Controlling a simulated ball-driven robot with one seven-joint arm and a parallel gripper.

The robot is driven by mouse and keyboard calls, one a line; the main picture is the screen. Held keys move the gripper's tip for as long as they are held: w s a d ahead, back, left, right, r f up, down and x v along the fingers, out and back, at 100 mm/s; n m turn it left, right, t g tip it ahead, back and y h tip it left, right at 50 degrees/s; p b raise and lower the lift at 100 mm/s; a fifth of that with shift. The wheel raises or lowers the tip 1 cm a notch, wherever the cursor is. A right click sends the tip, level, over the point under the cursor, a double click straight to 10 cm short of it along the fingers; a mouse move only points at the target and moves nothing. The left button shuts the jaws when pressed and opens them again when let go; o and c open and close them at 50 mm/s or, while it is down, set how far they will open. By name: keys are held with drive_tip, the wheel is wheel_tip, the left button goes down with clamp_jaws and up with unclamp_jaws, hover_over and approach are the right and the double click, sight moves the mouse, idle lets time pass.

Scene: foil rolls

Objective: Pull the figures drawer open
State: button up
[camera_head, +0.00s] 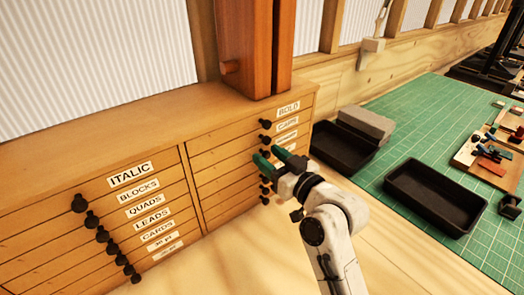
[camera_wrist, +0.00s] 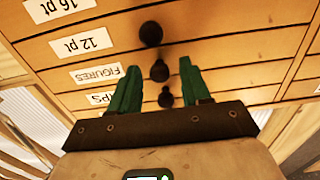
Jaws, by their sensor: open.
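The wooden cabinet's right column of drawers is at centre in the head view, with black knobs and white labels. My gripper (camera_head: 272,156), with green fingers, is in front of this column and hides some knobs and labels. In the wrist view the labels are upside down. The figures drawer (camera_wrist: 220,77) carries the FIGURES label (camera_wrist: 96,75). A black knob (camera_wrist: 160,71) in line with that label shows between the spread fingers of my gripper (camera_wrist: 158,66). The fingers are open with nothing gripped. I cannot tell whether the fingertips reach around the knob. The drawer looks closed.
Neighbouring knobs sit close: the 12 pt knob (camera_wrist: 151,33) and one on the other side (camera_wrist: 166,98). The left column (camera_head: 75,235) of drawers has its own knobs. Black trays (camera_head: 435,197) lie on the green mat (camera_head: 405,145) at right. A wooden post (camera_head: 252,45) stands on the cabinet.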

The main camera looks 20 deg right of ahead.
drive_tip(key=shift+c, duration=0.4)
clamp_jaws()
